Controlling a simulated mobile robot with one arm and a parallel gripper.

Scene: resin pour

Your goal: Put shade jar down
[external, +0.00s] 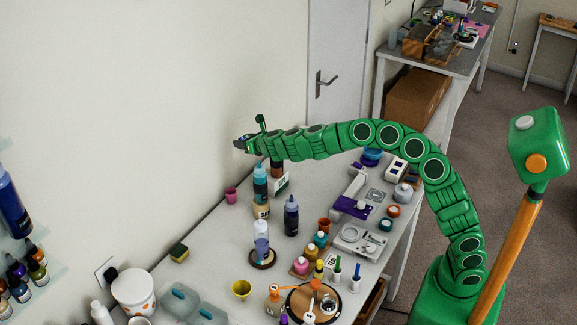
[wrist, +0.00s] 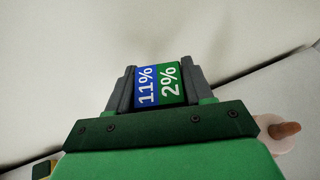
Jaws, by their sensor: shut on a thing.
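My gripper (external: 243,145) is at the far left end of my green arm, above the back part of the table near the wall. In the wrist view my gripper (wrist: 158,84) has its two grey fingers closed on the shade jar (wrist: 159,86). The part of the jar that shows has a blue half marked 11% and a green half marked 2%. The rest of the jar is hidden by the fingers and my wrist. In the external view the jar is too small to make out clearly.
Tall bottles, including a dark one (external: 291,216), stand below and right of my gripper. Small jars and tools crowd the right side.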

